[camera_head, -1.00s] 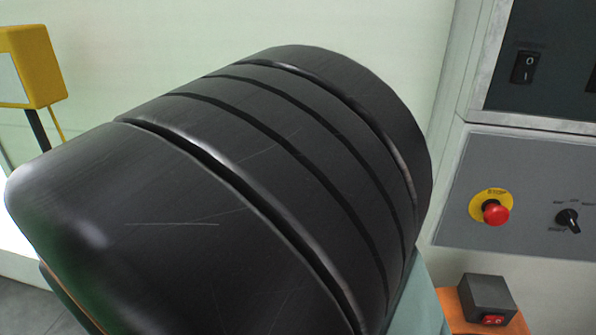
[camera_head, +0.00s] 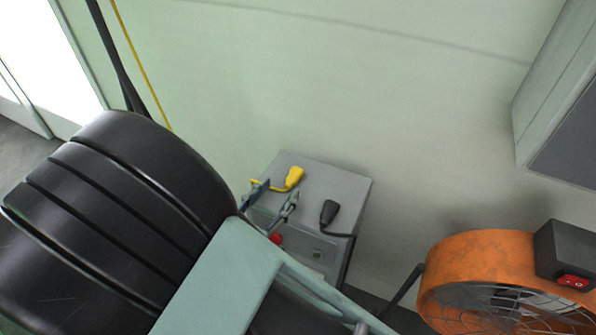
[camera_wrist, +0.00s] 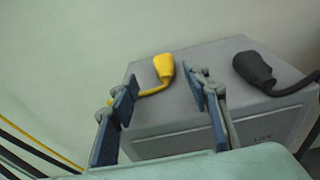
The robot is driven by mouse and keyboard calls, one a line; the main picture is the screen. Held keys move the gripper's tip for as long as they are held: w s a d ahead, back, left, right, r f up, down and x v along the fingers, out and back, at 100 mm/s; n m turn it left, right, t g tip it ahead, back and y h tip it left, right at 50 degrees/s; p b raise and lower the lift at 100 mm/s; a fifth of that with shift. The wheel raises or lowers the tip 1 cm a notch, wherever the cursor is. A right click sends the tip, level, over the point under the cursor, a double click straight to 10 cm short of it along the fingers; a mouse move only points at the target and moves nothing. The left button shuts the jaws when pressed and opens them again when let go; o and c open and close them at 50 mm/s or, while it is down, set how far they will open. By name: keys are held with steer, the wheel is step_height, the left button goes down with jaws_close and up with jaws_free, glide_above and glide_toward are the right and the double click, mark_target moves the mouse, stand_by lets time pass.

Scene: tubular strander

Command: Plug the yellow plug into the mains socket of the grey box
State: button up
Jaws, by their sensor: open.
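The grey box (camera_head: 345,186) stands against the wall, beyond the black ribbed drum. The yellow plug (camera_head: 294,176) lies on its top, with its yellow cord running left. In the wrist view the yellow plug (camera_wrist: 164,68) lies on the box top (camera_wrist: 215,58), beyond the fingertips and between them in the picture. My gripper (camera_head: 272,200) is open and empty at the near left of the box top; its blue-padded fingers also show in the wrist view (camera_wrist: 161,82). I cannot make out the mains socket; the box front is partly hidden by the green frame.
A black plug (camera_head: 329,212) with a black cord lies on the right of the box top. The black drum (camera_head: 120,200) and green frame (camera_head: 225,275) stand in front. An orange fan (camera_head: 480,255) with a red switch is at right. The box front bears lettering (camera_wrist: 262,138).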

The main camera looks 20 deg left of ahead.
mark_target(289, 182)
steer(key=w, duration=0.1)
steer(key=w+f+b, duration=0.1)
steer(key=w+d, duration=0.1)
steer(key=w, duration=0.1)
steer(key=shift+w+f, duration=0.1)
steer(key=shift+f, duration=0.1)
steer(key=shift+w, duration=0.55)
jaws_close()
